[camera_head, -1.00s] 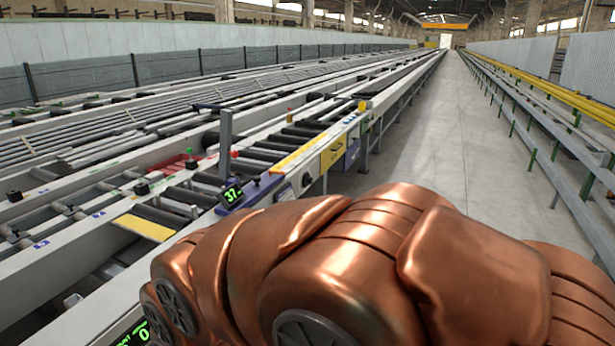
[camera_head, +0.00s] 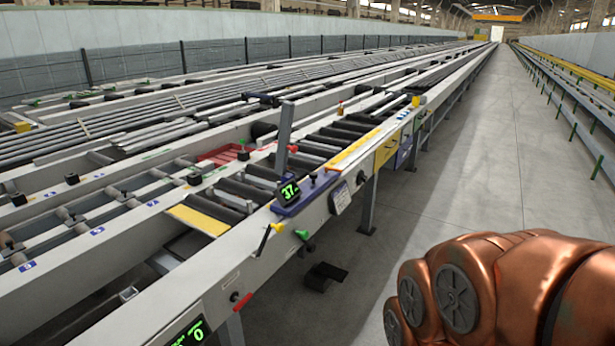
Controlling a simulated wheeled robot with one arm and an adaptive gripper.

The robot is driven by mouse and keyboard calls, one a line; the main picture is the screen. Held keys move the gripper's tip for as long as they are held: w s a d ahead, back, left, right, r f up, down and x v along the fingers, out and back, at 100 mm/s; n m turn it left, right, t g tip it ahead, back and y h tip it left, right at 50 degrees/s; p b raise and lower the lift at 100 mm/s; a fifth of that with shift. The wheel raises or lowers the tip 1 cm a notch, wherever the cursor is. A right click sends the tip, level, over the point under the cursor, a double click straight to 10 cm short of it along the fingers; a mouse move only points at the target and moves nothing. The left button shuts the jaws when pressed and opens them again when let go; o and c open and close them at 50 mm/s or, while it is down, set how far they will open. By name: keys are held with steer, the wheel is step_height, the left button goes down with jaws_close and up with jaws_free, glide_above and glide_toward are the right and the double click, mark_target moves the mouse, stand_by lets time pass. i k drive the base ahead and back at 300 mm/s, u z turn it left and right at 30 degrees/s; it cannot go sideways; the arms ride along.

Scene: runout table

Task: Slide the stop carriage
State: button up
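The stop carriage is probably the blue block (camera_head: 306,196) on the near rail of the runout table. It carries a green-lit display (camera_head: 289,192) that seems to read 37. A tall grey upright plate (camera_head: 284,138) stands just behind the display. A green knob (camera_head: 302,235) and a yellow-tipped lever (camera_head: 270,233) stick out from the rail's front face below it. My copper arm fills the lower right, apart from the table. My gripper is out of view.
The runout table's near rail (camera_head: 225,285) runs diagonally into the distance, with rollers (camera_head: 340,135) behind it. A second green display (camera_head: 190,333) sits at the bottom edge. A dark pedal-like object (camera_head: 325,276) is near the floor. The grey aisle (camera_head: 470,170) is clear.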

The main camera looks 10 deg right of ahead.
mark_target(291, 196)
steer(key=z, duration=0.05)
steer(key=i, duration=2.1)
steer(key=u, duration=0.6)
